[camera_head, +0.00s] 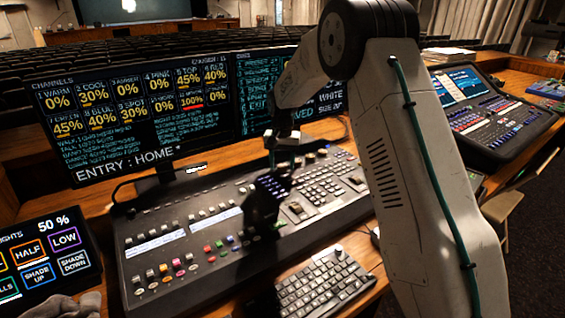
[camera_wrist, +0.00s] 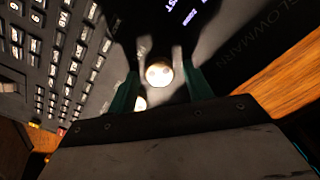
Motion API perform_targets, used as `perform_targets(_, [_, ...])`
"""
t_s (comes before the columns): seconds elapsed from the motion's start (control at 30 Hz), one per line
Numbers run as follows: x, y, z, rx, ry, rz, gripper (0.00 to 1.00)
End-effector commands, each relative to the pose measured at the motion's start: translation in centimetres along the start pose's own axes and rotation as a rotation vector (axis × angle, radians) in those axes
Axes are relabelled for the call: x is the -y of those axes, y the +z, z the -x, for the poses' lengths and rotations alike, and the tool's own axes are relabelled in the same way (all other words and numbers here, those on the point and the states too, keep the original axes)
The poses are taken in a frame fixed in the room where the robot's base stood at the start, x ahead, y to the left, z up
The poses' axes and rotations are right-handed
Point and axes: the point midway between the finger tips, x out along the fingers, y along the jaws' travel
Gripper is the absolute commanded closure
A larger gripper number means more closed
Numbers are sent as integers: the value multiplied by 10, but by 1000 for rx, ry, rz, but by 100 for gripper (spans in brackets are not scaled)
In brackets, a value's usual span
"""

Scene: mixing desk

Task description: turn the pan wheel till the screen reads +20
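My gripper (camera_head: 282,158) points down over the middle of the console (camera_head: 240,282), just above a small dark screen (camera_head: 270,186) with faint purple text. In the wrist view, my gripper (camera_wrist: 162,84) has its two teal fingers apart, with gaps beside a bright round knob (camera_wrist: 158,74) seen between them. Whether this knob is the pan wheel I cannot tell. A second round knob (camera_wrist: 140,104) lies close to the left finger. The small screen is cut off at the top of the wrist view (camera_wrist: 185,14), and its reading is not legible. Contact with either knob is unclear.
A wide monitor (camera_head: 150,105) stands behind the console. A keyboard (camera_head: 322,284) lies in front of it, and a touch panel (camera_head: 45,255) is at the left. Another console (camera_head: 492,115) stands at the right. Faders and buttons crowd the surface around my gripper.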

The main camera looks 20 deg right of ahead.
Motion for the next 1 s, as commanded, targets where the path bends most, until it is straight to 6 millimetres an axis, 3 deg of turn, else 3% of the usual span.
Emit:
perform_targets(0.33, [0, 0, 3, 0, 0, 0, 46])
perform_targets(0.73, [0, -1, 64, -2, -1, 0, 46])
perform_targets(1.0, [0, 0, 78, 1, 0, 0, 46])
